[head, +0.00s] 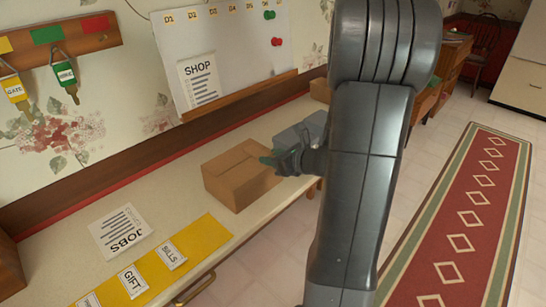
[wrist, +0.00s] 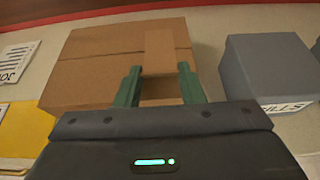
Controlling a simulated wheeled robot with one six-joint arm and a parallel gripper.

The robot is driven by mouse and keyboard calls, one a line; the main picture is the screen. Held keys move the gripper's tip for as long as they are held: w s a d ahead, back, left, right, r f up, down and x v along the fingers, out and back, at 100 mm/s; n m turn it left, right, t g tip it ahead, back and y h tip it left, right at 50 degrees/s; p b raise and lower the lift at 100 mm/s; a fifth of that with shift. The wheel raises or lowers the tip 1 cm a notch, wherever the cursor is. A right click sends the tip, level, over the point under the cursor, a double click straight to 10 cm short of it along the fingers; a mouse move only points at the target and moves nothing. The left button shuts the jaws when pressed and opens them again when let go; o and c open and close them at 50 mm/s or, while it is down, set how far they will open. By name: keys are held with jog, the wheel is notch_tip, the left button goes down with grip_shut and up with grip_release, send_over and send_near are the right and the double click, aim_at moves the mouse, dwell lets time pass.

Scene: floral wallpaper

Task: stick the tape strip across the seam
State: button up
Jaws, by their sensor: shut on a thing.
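A brown cardboard box (head: 240,175) stands on the counter, and in the wrist view the box (wrist: 105,50) is just beyond my fingers. A seam line runs across its top. A pale tan tape strip (wrist: 159,50) shows in front of the right part of the box, crossing the line of the seam; I cannot tell whether it touches the cardboard. My gripper (wrist: 158,72) has its two green fingers apart at the strip's near end, shut on it. In the head view my gripper (head: 270,161) is at the box's right side, and the strip is not clear there.
A grey box (wrist: 265,70) with a label stands close to the right; it is partly behind my gripper in the head view (head: 298,135). A JOBS sheet (head: 121,231) and a yellow mat (head: 205,240) with labels lie at the left. A board (head: 235,60) hangs behind.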

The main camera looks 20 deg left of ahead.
jog(key=shift+f, duration=0.1)
jog(key=o, duration=1.6)
jog(key=p+v, duration=0.2)
jog(key=v, duration=0.5)
jog(key=shift+b+x, duration=1.05)
jog(key=shift+x, duration=2.45)
